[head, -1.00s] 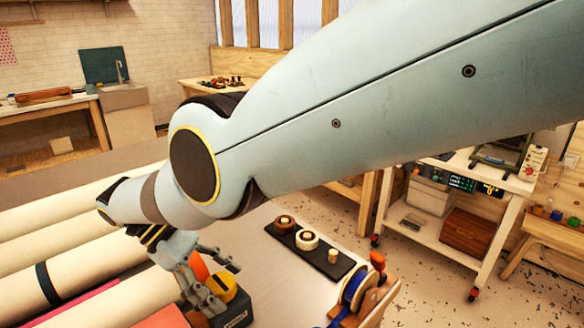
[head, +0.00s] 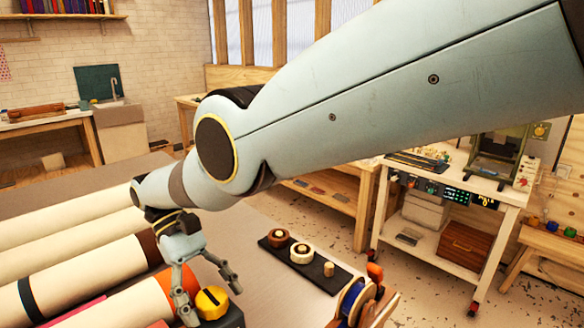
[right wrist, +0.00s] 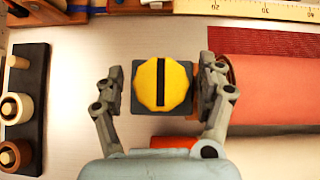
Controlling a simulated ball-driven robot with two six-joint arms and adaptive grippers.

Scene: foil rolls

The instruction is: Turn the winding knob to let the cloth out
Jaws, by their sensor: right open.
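The winding knob (head: 212,301) is a yellow, faceted disc with a black slot bar, on a dark square box (head: 232,318) at the table's near edge. In the right wrist view the knob (right wrist: 162,85) lies in the middle, its bar upright in the picture. My right gripper (right wrist: 160,74) is open, one finger at each side of the knob with gaps between. In the head view my right gripper (head: 211,296) points down at the knob; I cannot tell how far its tips are above the box. My left gripper is not in view. No let-out cloth can be made out for certain.
Several long rolls (head: 88,262) lie left of the knob; a salmon roll (right wrist: 265,82) ends close to the right finger. A black tray (head: 318,270) with small round pieces and a blue spool (head: 352,300) with an orange handle stand to the right. A ruler (right wrist: 258,10) shows in the wrist view.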

